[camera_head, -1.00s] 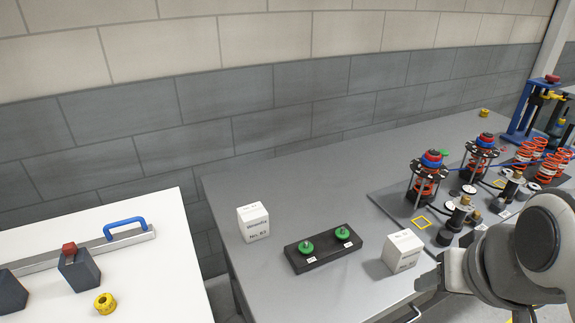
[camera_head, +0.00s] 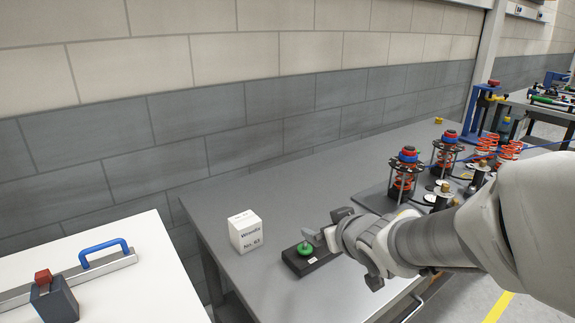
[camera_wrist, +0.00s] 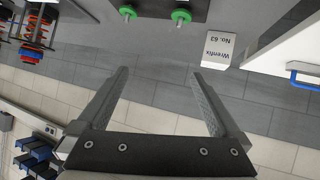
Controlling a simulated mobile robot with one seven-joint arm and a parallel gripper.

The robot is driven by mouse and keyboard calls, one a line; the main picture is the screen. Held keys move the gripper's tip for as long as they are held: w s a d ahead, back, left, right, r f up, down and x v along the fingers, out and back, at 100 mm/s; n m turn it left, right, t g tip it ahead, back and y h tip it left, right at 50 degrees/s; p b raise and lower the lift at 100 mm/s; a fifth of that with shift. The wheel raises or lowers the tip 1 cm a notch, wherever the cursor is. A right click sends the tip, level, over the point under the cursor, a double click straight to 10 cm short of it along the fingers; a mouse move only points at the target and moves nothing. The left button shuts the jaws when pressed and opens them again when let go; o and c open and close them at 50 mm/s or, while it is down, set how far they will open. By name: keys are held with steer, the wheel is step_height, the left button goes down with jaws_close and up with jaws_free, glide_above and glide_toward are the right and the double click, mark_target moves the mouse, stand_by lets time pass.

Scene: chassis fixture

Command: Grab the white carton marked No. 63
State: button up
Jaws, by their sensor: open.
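The white carton marked No. 63 (camera_head: 246,232) stands upright on the left part of the grey bench, near its left edge. In the wrist view the carton (camera_wrist: 218,50) shows upside down, beyond and right of the fingers, with its lettering "Wrenfix No. 63" readable. My gripper (camera_head: 318,238) is to the right of the carton, above the black block, apart from both. In the wrist view its two fingers (camera_wrist: 158,80) are spread wide with nothing between them.
A black block (camera_head: 297,265) with green knobs lies on the grey bench (camera_head: 290,195) right of the carton, partly hidden by my arm. Spring assemblies (camera_head: 405,175) stand farther right. A white table (camera_head: 150,270) with a blue handle (camera_head: 103,250) is at left, across a gap.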

mark_target(245, 229)
steer(key=w+a+f+n+y+b, duration=0.1)
steer(key=w+a+f, duration=0.2)
steer(key=a, duration=0.2)
steer(key=w+a+f+n+y+b, duration=0.1)
steer(key=w+a+f+y+b, duration=0.1)
steer(key=w+a+f, duration=0.1)
steer(key=w+a+f+y+b, duration=0.2)
steer(key=a+f, duration=0.2)
steer(key=a, duration=0.4)
steer(key=shift+w+f+n+g, duration=0.4)
steer(key=shift+y, duration=0.3)
steer(key=shift+r+b+x, duration=0.15)
steer(key=shift+b+x, duration=0.1)
steer(key=shift+x, duration=1.25)
steer(key=shift+r+b+x, duration=0.1)
steer(key=shift+b+x, duration=0.15)
steer(key=shift+x, duration=1.3)
steer(key=shift+a, duration=0.1)
steer(key=c, duration=1.3)
steer(key=shift+r, duration=0.15)
steer(key=shift+c, duration=1.1)
steer(key=shift+w, duration=0.1)
